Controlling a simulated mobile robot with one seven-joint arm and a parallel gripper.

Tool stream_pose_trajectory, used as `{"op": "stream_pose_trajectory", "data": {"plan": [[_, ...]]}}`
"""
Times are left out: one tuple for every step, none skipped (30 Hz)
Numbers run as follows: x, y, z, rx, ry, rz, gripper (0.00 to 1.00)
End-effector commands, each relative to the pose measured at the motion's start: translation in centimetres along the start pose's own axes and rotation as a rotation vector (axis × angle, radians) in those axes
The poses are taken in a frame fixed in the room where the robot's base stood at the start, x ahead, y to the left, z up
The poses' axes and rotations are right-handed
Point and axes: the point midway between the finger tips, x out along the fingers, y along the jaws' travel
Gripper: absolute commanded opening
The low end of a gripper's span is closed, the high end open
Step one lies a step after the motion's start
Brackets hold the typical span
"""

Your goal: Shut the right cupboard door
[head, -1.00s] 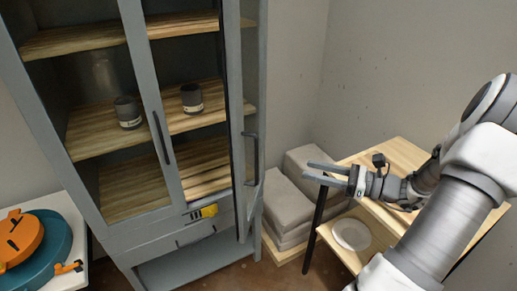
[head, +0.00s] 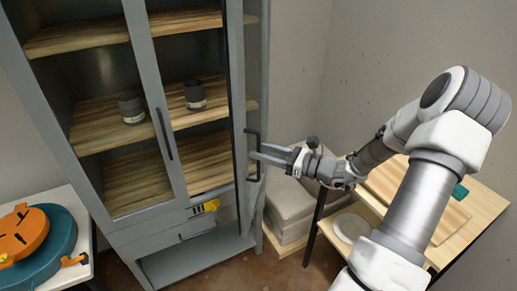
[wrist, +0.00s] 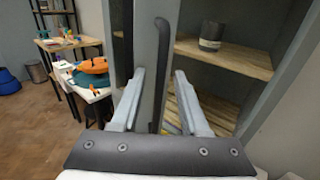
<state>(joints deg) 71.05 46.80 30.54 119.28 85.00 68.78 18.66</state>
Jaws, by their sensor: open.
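The right cupboard door (head: 238,110) stands swung open, seen nearly edge-on in the head view. Its dark bar handle (head: 250,138) is on the outer side. My gripper (head: 254,155) is open, with its fingertips at the handle's height and at the door. In the wrist view my open fingers (wrist: 163,95) are on either side of a grey upright with a dark vertical bar handle (wrist: 162,55). I cannot tell whether they touch it. The grey cupboard's (head: 130,240) left door (head: 155,100) looks shut.
Two dark cups (head: 131,107) (head: 195,96) stand on the middle shelf. A white table (head: 75,200) with an orange and teal object (head: 30,235) is at left.

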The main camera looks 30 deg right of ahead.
Motion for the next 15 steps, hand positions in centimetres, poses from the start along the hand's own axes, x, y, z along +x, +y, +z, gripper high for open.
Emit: {"op": "stream_pose_trajectory", "data": {"plan": [[0.5,-0.01,0.02,0.001,0.0,0.0,0.45],[0.71,-0.03,0.01,0.001,0.001,-0.001,0.45],[0.94,-0.02,0.0,0.001,0.001,-0.001,0.45],[1.07,-0.02,0.0,0.0,0.001,-0.001,0.45],[1.17,-0.01,0.0,0.0,0.001,-0.001,0.45],[1.27,0.0,-0.01,0.0,0.001,-0.001,0.45],[1.31,-0.01,-0.01,0.0,0.001,-0.001,0.45],[1.33,-0.01,-0.01,0.0,0.001,-0.001,0.45],[1.33,-0.01,-0.01,0.0,0.001,-0.001,0.45],[1.33,-0.01,-0.02,0.0,0.001,-0.001,0.45],[1.32,-0.01,-0.02,0.0,0.001,-0.001,0.45],[1.31,-0.01,-0.02,0.0,0.001,-0.001,0.45],[1.31,-0.01,-0.02,0.0,0.001,-0.001,0.45],[1.31,-0.01,-0.02,0.0,0.001,-0.001,0.41],[1.3,-0.01,-0.02,0.0,0.001,-0.001,0.34]]}}
